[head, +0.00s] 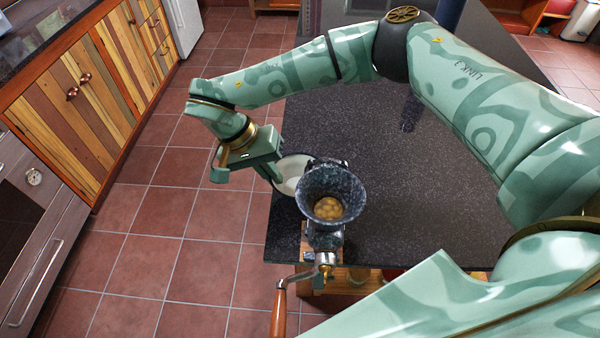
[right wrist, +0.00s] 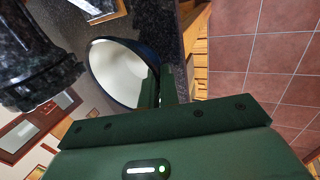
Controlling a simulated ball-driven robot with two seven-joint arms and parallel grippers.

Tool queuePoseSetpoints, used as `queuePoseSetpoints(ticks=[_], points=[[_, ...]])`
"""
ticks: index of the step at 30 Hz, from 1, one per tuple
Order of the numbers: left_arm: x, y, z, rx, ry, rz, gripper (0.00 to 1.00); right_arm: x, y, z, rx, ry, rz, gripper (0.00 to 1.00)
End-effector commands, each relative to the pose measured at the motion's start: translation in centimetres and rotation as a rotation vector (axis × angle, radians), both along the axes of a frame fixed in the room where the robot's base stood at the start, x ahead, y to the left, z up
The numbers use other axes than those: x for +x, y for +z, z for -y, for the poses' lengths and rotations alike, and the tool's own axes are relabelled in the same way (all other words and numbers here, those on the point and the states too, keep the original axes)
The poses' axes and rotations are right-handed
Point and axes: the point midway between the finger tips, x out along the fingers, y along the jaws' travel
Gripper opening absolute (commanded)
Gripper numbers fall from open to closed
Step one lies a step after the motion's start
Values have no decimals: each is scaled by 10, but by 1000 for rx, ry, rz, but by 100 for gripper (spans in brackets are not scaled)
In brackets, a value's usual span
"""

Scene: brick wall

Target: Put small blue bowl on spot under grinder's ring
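The small blue bowl (head: 293,175) has a white inside and shows at the table's left edge, partly hidden behind the grinder. In the right wrist view the bowl (right wrist: 118,68) shows its white inside and dark blue outside. My right gripper (head: 268,172) is at the bowl's left side; in the right wrist view its fingers (right wrist: 160,88) are together on the rim. Whether the bowl touches the table, I cannot tell. The dark speckled grinder (head: 331,205) has round tan pieces in its funnel and a crank in front. Its ring and the spot under it are not clearly visible. My left gripper is out of view.
The dark stone tabletop (head: 400,165) is mostly clear behind and right of the grinder. The grinder's wooden crank handle (head: 279,312) hangs in front of the table. Wooden cabinets (head: 85,75) and an oven (head: 35,235) stand at the left, across open tiled floor.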

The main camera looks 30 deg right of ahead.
Motion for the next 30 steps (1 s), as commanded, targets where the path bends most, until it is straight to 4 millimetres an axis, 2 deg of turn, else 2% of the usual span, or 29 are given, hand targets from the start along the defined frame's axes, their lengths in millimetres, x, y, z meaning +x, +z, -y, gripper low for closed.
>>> queuePoseSetpoints(ticks=[7,12,15,26,29,30], points=[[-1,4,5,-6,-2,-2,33,-13,0,21,0,0,0,0],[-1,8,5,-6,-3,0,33,-30,1,48,1,-1,0,0],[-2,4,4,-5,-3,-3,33,-29,-15,45,0,1,-2,0],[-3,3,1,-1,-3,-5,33,-28,-18,45,-1,1,0,0],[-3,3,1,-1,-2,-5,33,-28,-18,45,0,1,0,25],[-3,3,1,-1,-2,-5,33,-28,-18,45,0,1,0,25]])
